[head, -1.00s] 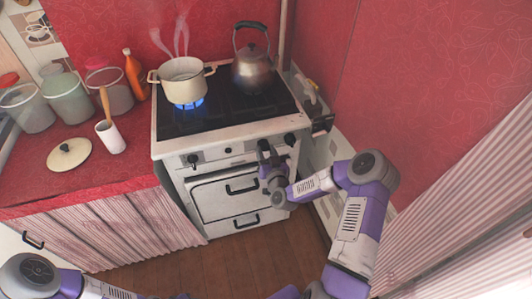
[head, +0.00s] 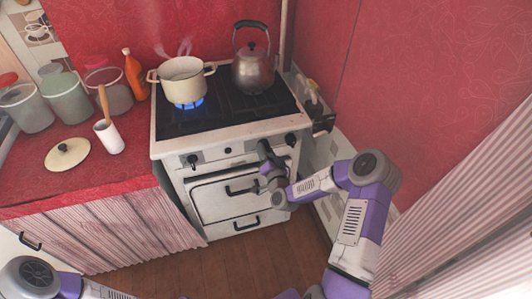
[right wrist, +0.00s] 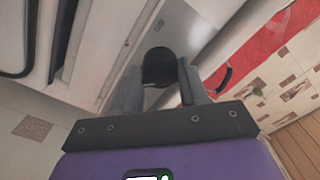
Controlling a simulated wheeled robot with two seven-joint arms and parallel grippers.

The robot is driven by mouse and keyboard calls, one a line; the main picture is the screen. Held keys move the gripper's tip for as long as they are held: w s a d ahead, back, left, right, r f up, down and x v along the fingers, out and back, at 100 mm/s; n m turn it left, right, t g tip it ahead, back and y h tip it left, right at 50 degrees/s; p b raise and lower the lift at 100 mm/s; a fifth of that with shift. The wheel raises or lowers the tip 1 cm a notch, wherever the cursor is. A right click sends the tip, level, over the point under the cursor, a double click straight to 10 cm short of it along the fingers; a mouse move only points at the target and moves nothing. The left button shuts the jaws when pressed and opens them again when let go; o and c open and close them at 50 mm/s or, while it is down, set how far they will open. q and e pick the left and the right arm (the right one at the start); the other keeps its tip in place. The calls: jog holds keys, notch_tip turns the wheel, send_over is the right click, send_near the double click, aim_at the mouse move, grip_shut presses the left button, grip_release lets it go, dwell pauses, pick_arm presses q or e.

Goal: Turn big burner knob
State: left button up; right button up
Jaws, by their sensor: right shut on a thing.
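A white stove (head: 235,150) has dark knobs along its front panel. One knob (head: 192,160) is at the left and another (head: 290,139) at the right, both free. My right gripper (head: 265,151) is at the front panel between them, left of the right-hand knob. In the right wrist view a dark rounded knob (right wrist: 160,64) sits between its two grey fingers, and the gripper is shut on it. My left gripper is outside the head view; only part of that arm shows at bottom left.
A cream pot (head: 183,80) steams over a lit blue flame (head: 189,103). A metal kettle (head: 253,72) stands at the back right of the cooktop. Oven door handles (head: 242,189) project below the panel. Jars, a bottle and a lid (head: 67,154) stand on the left counter.

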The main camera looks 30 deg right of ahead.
dwell(0.4)
jog(key=o, duration=1)
jog(key=shift+o, duration=0.2)
jog(key=shift+s, duration=0.1)
jog(key=p+v, duration=0.1)
jog(key=v, duration=0.6)
jog(key=shift+s+p, duration=0.2)
jog(key=shift+p, duration=0.1)
